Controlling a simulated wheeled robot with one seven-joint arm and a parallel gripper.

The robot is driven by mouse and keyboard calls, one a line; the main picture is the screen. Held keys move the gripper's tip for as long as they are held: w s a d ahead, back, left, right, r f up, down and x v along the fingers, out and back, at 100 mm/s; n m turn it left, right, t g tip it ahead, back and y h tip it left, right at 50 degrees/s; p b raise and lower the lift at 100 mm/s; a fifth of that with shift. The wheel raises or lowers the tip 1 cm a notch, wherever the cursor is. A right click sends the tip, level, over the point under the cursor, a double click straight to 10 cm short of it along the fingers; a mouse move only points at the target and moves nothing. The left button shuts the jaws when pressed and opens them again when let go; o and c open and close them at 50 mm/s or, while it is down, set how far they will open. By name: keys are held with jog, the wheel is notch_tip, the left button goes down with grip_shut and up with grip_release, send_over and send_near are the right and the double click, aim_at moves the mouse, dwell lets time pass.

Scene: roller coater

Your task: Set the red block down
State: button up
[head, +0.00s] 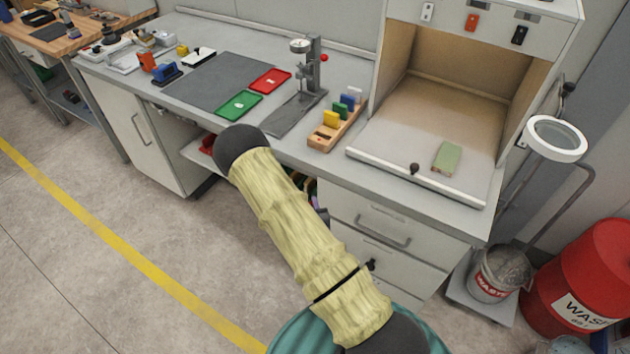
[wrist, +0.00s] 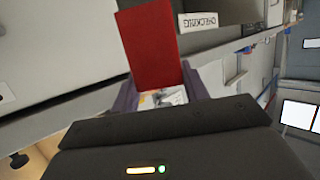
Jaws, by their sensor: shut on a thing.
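The red block (wrist: 151,45) stands out between the two purple fingers of my gripper (wrist: 158,84) in the wrist view. The fingers are shut on its lower part, which is partly hidden. In the head view my sleeved arm reaches down in front of the bench drawers and covers most of the gripper, so the red block cannot be made out there. The gripper appears to be in front of the bench, below its top.
A wooden rack (head: 322,144) on the bench holds yellow, green, blue and whitish blocks. Beside it are a dial gauge stand (head: 312,68), a green tray (head: 239,105), a red tray (head: 270,80) and a grey mat (head: 215,82). An open-fronted booth (head: 440,100) stands at right.

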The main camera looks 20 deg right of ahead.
jog(key=s+a+f+n+y, duration=0.2)
jog(key=a+f, duration=0.1)
jog(key=f, duration=0.3)
jog(key=shift+s+a+y, duration=0.2)
jog(key=shift+a+y, duration=0.1)
jog(key=shift+y, duration=0.1)
jog(key=shift+f, duration=0.1)
